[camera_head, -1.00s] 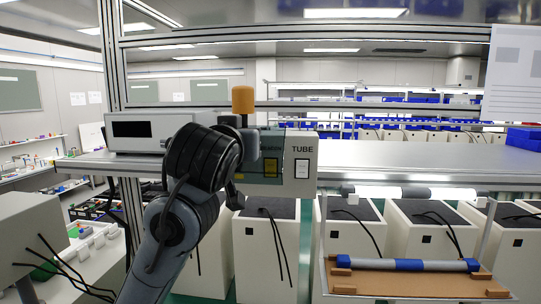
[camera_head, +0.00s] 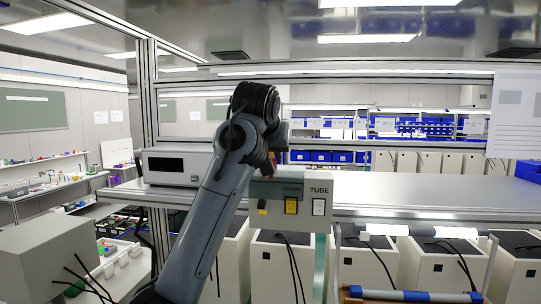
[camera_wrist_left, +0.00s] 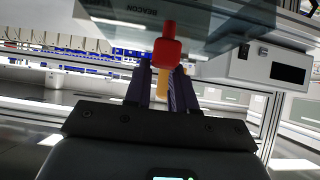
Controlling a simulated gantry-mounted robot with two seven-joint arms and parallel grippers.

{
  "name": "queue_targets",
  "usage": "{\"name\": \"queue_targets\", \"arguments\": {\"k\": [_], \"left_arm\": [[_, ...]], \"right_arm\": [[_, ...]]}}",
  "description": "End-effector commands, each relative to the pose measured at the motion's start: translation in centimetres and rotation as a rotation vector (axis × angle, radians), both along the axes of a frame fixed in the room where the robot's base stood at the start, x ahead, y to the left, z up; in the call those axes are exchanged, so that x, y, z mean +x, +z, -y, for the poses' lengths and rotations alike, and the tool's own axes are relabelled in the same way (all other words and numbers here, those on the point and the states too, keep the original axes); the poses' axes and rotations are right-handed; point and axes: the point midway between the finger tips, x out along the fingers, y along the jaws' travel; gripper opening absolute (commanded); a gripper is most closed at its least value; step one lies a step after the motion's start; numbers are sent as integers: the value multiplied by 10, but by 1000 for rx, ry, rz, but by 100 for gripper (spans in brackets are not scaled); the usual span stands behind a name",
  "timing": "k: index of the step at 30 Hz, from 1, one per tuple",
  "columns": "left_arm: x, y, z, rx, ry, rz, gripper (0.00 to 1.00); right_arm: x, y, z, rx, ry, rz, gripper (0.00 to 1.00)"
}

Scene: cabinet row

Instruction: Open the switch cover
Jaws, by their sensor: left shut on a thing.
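The switch box (camera_head: 318,190), labelled TUBE, stands at the front edge of the shelf. Its front carries a yellow switch (camera_head: 291,205) and a white switch (camera_head: 318,207). A translucent teal cover (camera_head: 278,188) shows across the upper front, with the yellow switch uncovered below it. In the left wrist view, the translucent cover (camera_wrist_left: 225,18) spans the top, with a red knob (camera_wrist_left: 167,48) at its edge. My left gripper (camera_wrist_left: 163,72) is shut on the red knob. In the head view the left gripper (camera_head: 271,165) is largely hidden behind its arm. My right gripper is not in view.
A grey instrument with a dark display (camera_head: 178,166) stands left of the box. The shelf (camera_head: 410,192) is clear to the right. A metal upright (camera_head: 149,100) rises at the left. An orange cylinder (camera_wrist_left: 162,84) shows behind my left fingers.

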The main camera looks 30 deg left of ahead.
Motion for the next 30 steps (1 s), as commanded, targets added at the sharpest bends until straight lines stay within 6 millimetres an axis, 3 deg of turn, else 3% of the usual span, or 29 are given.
{"name": "queue_targets", "arguments": {"k": [1,17,18,22,30], "left_arm": [[5,-10,-2,-6,5,-28,0],[7,-9,-5,-13,8,-39,0],[7,-9,-5,-13,8,-39,29],[7,-8,-4,-12,7,-36,49],[6,-4,-3,-11,5,-29,51]], "right_arm": [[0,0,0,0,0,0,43],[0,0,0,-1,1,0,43],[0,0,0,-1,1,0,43],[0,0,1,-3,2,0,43],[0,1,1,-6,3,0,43]]}}
